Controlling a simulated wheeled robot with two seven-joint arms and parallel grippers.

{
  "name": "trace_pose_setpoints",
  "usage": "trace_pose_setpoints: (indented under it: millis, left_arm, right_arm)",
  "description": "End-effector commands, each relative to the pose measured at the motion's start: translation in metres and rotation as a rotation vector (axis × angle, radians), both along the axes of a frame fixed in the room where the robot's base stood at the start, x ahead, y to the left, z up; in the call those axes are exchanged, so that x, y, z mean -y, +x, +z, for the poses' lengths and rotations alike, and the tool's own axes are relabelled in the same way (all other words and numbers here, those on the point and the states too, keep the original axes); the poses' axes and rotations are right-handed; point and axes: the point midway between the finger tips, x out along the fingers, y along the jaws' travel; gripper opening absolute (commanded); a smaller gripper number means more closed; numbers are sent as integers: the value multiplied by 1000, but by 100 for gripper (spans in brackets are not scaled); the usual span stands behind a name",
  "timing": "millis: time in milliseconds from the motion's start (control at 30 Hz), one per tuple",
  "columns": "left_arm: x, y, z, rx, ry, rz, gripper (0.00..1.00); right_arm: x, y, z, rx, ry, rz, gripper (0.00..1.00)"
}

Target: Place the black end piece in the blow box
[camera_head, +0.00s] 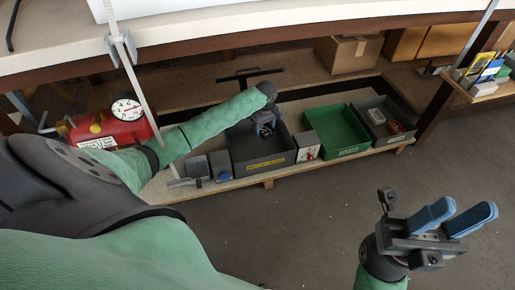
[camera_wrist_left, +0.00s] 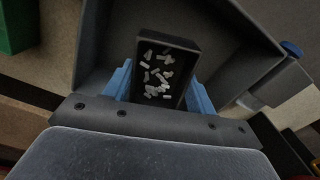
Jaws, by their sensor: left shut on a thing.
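My left gripper (camera_head: 266,130) is down at the dark grey bin with a yellow label (camera_head: 262,163) in the head view. In the left wrist view its blue fingers (camera_wrist_left: 158,88) are shut on a small black box (camera_wrist_left: 178,44) with pale bits showing on its face. The box is over or inside the bin, whose wall (camera_wrist_left: 88,40) surrounds it; I cannot tell if it touches the floor. I cannot make out a separate black end piece. My right gripper (camera_head: 464,215) is open and empty above the floor at the lower right.
A green bin (camera_head: 344,152) and a grey bin (camera_head: 402,137) holding small boxes stand to the right on the low shelf. A small white box (camera_head: 307,155) sits between bins. A red tank (camera_head: 110,131) with a gauge stands left. A workbench (camera_head: 200,38) overhangs behind.

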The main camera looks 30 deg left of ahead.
Motion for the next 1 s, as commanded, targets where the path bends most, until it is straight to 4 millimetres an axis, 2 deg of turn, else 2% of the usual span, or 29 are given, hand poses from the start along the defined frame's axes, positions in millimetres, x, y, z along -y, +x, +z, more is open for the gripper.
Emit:
trace_pose_setpoints:
  millis: [100, 233, 600, 767, 1000]
  left_arm:
    - [-19, -9, -16, -2, 0, 77, 33]
    - [-27, -12, -25, 1, 0, 110, 33]
    - [-27, -12, -80, 1, 0, 113, 33]
    - [-27, -12, -91, 1, 0, 111, 33]
    - [-27, -12, -120, 1, 0, 112, 33]
  right_arm:
    - [1, 0, 3, 1, 4, -3, 36]
    - [1, 0, 1, 3, 7, -4, 36]
    - [-5, 1, -16, 6, 1, 17, 36]
    - [-7, 2, -20, 7, -23, 15, 36]
    - [-10, 3, -33, -3, -41, 8, 36]
